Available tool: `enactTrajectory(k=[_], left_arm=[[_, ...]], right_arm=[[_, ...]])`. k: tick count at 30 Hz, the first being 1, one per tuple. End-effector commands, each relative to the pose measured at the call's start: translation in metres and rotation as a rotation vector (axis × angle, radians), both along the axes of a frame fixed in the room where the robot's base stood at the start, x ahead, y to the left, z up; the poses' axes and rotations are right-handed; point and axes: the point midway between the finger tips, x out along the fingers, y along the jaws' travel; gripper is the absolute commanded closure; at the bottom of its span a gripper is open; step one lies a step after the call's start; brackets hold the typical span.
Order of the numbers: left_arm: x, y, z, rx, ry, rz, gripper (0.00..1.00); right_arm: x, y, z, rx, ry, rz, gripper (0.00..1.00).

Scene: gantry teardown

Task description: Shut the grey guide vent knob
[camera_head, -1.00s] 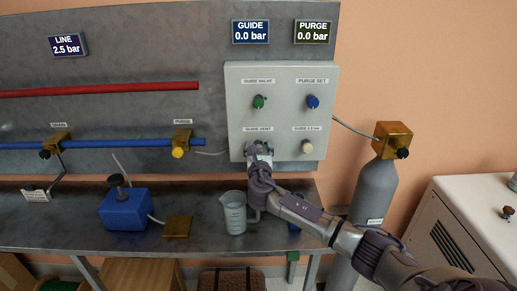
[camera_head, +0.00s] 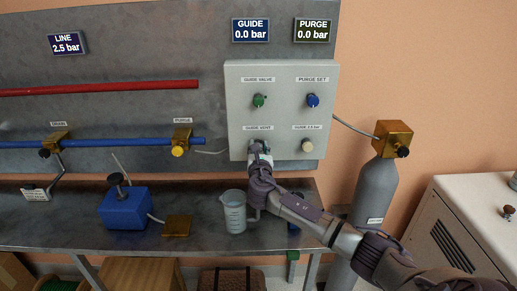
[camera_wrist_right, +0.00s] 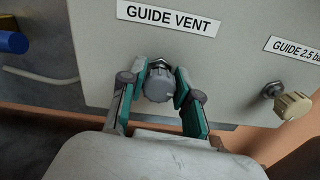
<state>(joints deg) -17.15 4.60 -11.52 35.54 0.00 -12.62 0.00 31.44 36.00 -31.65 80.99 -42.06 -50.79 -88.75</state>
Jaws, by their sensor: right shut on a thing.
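The grey guide vent knob (camera_wrist_right: 158,84) sits on the light panel below the GUIDE VENT label (camera_wrist_right: 168,17) in the right wrist view. My right gripper (camera_wrist_right: 156,88) is shut on the knob, with one teal-padded finger on each side of it. In the head view my right gripper (camera_head: 260,150) reaches up to the lower left of the panel (camera_head: 282,120) and mostly hides the knob. The GUIDE display (camera_head: 250,31) reads 0.0 bar. My left gripper is not in view.
The green guide valve knob (camera_head: 259,100) and blue purge set knob (camera_head: 312,101) are above. A cream knob (camera_head: 307,146) is to the right. A beaker (camera_head: 234,212) and blue pump-like box (camera_head: 125,208) stand on the bench. A grey cylinder (camera_head: 374,190) stands at right.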

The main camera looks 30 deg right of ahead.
Motion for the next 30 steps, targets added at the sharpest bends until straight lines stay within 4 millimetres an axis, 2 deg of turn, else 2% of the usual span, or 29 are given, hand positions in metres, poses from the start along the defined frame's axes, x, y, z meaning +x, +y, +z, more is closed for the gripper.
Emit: enactTrajectory(k=[30], left_arm=[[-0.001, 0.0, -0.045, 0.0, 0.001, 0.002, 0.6]], right_arm=[[-0.001, -0.002, -0.005, 0.803, -0.491, -0.001, 1.0]])
